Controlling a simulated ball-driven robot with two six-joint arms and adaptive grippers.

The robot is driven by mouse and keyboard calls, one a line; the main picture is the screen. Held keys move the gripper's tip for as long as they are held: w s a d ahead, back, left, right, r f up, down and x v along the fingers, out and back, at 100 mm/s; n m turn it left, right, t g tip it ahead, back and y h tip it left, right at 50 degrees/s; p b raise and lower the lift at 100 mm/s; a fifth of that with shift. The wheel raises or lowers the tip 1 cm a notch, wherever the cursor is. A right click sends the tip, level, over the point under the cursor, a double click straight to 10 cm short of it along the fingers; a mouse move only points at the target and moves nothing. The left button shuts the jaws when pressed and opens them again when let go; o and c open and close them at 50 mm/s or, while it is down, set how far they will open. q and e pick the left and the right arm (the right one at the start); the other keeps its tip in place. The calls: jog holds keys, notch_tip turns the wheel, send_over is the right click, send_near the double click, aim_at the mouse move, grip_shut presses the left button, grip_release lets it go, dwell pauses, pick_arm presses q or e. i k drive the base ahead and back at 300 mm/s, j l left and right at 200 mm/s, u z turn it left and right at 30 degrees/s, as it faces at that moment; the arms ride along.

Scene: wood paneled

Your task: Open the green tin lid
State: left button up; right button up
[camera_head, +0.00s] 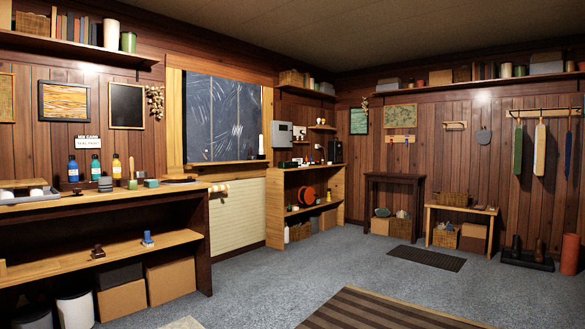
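A small green tin-like item (151,183) sits on the wooden workbench (150,192) at the left, near its right part. A grey-green squat container (105,183) is also on the workbench. I cannot tell from this distance which of these is the green tin, or make out a separate lid clearly. Neither of my grippers shows in the head view.
Blue, teal and yellow bottles (95,167) stand at the back of the workbench, near a grey tray (30,195). Cardboard boxes (171,281) are under it. A shelf unit (275,212) stands beyond. Grey carpet (270,285) is open, with a striped rug (385,310) in front.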

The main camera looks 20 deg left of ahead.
aim_at(291, 163)
jog(key=i+j+u, duration=0.3)
jog(key=i, duration=0.3)
jog(key=i+u, duration=0.35)
jog(key=i, duration=1.45)
jog(key=i+j, duration=0.15)
jog(key=i, duration=2.35)
jog(key=i+j, duration=0.15)
jog(key=i, duration=2.35)
jog(key=z, duration=0.05)
